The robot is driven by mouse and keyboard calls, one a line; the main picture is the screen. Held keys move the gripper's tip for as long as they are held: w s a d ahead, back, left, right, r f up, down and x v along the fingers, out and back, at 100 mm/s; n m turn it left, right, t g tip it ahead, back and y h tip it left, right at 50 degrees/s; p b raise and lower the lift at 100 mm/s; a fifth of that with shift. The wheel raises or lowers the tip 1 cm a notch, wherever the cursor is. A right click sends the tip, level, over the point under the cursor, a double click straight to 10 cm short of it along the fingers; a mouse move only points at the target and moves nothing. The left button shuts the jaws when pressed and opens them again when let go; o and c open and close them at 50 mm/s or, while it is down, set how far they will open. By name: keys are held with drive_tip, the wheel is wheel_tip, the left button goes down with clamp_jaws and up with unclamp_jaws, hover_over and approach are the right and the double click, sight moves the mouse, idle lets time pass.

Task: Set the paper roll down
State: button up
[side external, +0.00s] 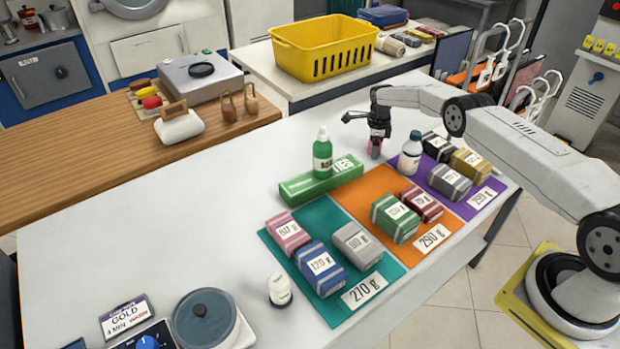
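My gripper (376,150) points down just above or at the far edge of the orange mat (352,200), behind the green box. A small dark and pinkish shape shows at its fingertips; I cannot tell whether this is finger or a held thing. No paper roll can be made out clearly in this view. The fingers are too small here to show whether they are open or shut.
A green bottle (322,155) stands at the long green box (305,188). A white bottle (410,155) is right of my gripper. Wrapped packs sit on the teal mat (300,235), orange mat and purple mat (462,208). The white counter (150,230) is clear at left.

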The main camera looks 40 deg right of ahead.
drive_tip(key=shift+o, duration=0.2)
drive_tip(key=shift+r, duration=0.15)
drive_tip(key=shift+r, duration=6)
drive_tip(key=shift+s+a+r+n, duration=0.1)
drive_tip(key=shift+a+r+n, duration=0.3)
drive_tip(key=shift+a+n, duration=0.1)
drive_tip(key=s+a+r+n+t, duration=0.1)
drive_tip(key=s+a+r+n, duration=0.7)
drive_tip(key=s+a+n, duration=0.75)
drive_tip(key=s+n, duration=0.3)
drive_tip(key=s, duration=0.3)
drive_tip(key=s+a+n+t, duration=0.1)
drive_tip(key=s+a+n, duration=0.3)
drive_tip(key=s+n, duration=0.3)
drive_tip(key=s, duration=0.3)
drive_tip(key=shift+a+f+t, duration=0.2)
drive_tip(key=shift+f+t, duration=0.05)
drive_tip(key=shift+t, duration=0.05)
